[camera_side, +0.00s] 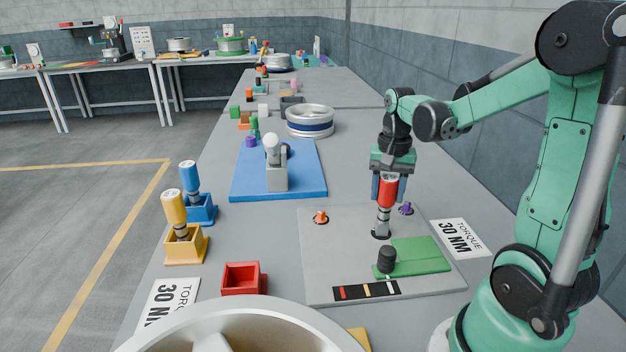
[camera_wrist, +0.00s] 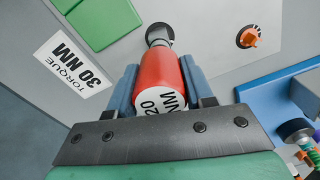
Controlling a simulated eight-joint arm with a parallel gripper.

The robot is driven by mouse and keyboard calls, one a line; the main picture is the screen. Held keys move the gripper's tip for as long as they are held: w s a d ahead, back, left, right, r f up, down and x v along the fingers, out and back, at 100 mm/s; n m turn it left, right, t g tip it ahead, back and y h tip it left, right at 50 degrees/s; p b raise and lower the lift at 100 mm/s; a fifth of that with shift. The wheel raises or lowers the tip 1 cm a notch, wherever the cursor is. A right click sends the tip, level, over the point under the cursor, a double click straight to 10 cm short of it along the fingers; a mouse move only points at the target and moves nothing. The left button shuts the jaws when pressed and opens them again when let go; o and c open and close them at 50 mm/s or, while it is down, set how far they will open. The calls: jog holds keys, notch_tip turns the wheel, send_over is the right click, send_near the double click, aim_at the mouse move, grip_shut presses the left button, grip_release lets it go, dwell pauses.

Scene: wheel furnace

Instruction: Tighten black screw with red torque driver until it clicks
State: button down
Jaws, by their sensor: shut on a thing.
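My gripper (camera_side: 388,185) is shut on the red torque driver (camera_side: 388,192) and holds it upright, tip down, over the grey plate (camera_side: 330,260). In the wrist view the driver (camera_wrist: 160,72), marked "20 NM", sits between the two blue fingers of my gripper (camera_wrist: 158,88). The driver's grey tip is at the black screw (camera_side: 380,235) on the plate. The screw's dark round base also shows in the wrist view (camera_wrist: 158,32), mostly behind the tip. I cannot tell whether the tip is fully seated on it.
An orange screw (camera_side: 320,217) and a purple screw (camera_side: 406,209) flank the driver. A black knob (camera_side: 387,258) stands by a green pad (camera_side: 420,255). Left are an empty red holder (camera_side: 243,279), yellow driver (camera_side: 175,210) and blue driver (camera_side: 190,178). A wheel (camera_side: 245,325) fills the front.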

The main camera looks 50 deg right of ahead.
jog(key=m, duration=0.2)
jog(key=shift+m, duration=0.4)
jog(key=shift+c, duration=1.4)
grip_release()
jog(key=shift+r, duration=0.1)
notch_tip(320, 180, up, 5)
jog(key=shift+a+r, duration=0.1)
jog(key=w+a+n+t, duration=0.2)
jog(key=a+n+t, duration=0.5)
jog(key=a+n, duration=0.8)
jog(key=shift+a+f, duration=0.4)
jog(key=shift+a, duration=0.8)
